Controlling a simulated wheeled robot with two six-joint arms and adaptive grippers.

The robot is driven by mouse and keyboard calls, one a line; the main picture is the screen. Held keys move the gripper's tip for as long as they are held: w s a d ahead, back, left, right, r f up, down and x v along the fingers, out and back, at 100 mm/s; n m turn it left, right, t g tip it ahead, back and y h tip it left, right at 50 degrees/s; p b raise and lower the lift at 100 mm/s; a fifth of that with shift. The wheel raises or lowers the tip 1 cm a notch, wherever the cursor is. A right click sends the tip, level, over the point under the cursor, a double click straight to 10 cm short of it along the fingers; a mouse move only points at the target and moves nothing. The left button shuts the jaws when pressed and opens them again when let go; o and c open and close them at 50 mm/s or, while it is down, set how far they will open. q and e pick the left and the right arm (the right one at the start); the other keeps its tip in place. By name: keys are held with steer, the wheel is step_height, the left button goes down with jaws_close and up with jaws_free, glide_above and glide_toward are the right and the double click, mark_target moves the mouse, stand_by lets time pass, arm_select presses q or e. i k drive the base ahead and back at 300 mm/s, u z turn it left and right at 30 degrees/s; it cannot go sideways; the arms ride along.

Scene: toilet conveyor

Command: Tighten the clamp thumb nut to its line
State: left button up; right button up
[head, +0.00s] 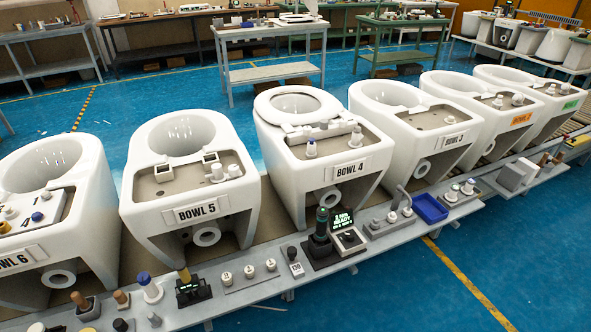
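Neither of my grippers is in the head view. I cannot tell which part is the clamp thumb nut, and no line on it can be made out at this size. Small capped posts stand on the bowl decks, such as a pale post (311,148) and another post (356,136) on bowl 4 (349,169). Bowl 4 carries a white seat ring (297,104). Bowl 5 (197,212) has two pale knobs at the right of its deck.
A grey shelf (262,290) runs along the bowls' front. Workbenches stand behind; blue floor (400,285) is open in front.

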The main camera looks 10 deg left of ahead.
mark_target(234, 170)
steer(key=u, duration=1.15)
steer(key=k, duration=0.4)
steer(key=u, duration=0.05)
steer(key=i, duration=0.45)
steer(key=u, duration=0.05)
